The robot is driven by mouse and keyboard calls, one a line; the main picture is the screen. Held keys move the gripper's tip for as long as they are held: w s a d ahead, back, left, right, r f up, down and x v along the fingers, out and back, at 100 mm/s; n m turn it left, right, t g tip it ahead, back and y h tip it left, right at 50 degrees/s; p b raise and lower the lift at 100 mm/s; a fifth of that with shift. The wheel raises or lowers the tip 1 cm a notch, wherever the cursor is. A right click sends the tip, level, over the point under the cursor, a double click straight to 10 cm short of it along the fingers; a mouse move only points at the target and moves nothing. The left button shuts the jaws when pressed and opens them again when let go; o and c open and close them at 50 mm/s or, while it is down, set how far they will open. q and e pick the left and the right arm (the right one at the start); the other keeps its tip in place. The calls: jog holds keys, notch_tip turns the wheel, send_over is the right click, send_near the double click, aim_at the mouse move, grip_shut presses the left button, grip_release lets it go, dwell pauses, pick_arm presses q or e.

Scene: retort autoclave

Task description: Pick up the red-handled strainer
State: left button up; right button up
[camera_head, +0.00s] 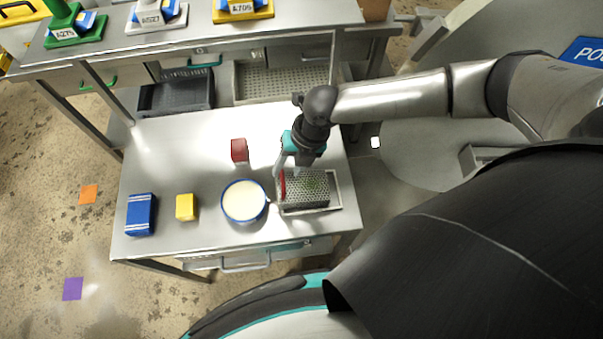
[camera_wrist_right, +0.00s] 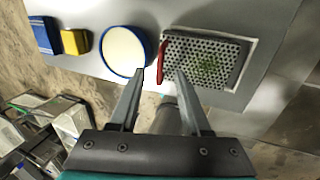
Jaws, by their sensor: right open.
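The strainer (camera_wrist_right: 208,58) is a grey perforated metal basket with a red handle (camera_wrist_right: 162,60) along its left side and a greenish patch on its mesh. In the head view the strainer (camera_head: 306,188) sits in a light tray (camera_head: 328,207) at the table's right front, with the red handle (camera_head: 283,183) upright at its left edge. My right gripper (camera_wrist_right: 158,76) is open, with its two fingertips on either side of the handle's lower end in the wrist view. In the head view the right gripper (camera_head: 287,168) is over the strainer's left end. Contact cannot be told. My left gripper is not in view.
A blue-rimmed white bowl (camera_head: 244,201) stands just left of the strainer. A red block (camera_head: 239,150), a yellow block (camera_head: 185,207) and a blue box (camera_head: 141,214) are on the metal table (camera_head: 180,150). A black crate (camera_head: 176,93) is behind. The table's back left is clear.

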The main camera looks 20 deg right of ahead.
aim_at(283, 177)
jog(key=shift+x, duration=2.85)
jog(key=shift+w, duration=0.1)
jog(key=shift+d, duration=0.1)
grip_shut()
